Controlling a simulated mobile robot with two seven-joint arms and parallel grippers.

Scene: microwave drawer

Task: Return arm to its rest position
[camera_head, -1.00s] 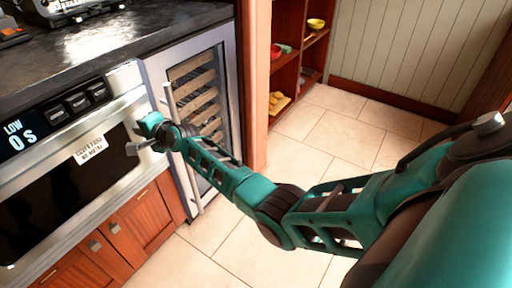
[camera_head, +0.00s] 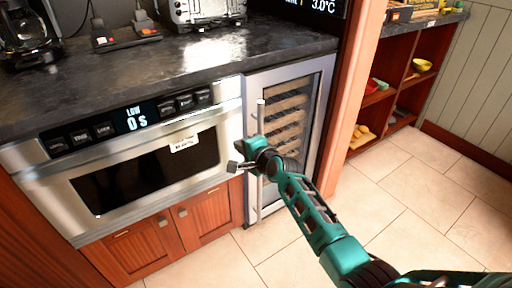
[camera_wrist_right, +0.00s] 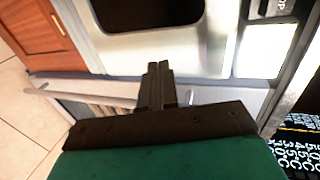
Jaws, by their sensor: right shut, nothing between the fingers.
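My right gripper (camera_head: 236,167) is at the end of the teal right arm, which reaches in from the lower right in the head view. It is shut and empty, in front of the right end of the microwave drawer (camera_head: 107,214). The drawer appears closed, and its display reads LOW 0 s. In the right wrist view my right gripper (camera_wrist_right: 158,68) shows its two dark fingers together, with the microwave front (camera_wrist_right: 225,42) beyond. I cannot tell whether the fingertips touch anything. My left gripper does not show.
A wine cooler (camera_head: 318,95) with a vertical handle stands right of the microwave. Red wooden cabinet doors (camera_head: 208,217) are below it. A dark countertop (camera_head: 135,72) holds a toaster (camera_head: 207,10) and a coffee maker (camera_head: 27,35). Open tiled floor (camera_head: 400,215) lies to the right.

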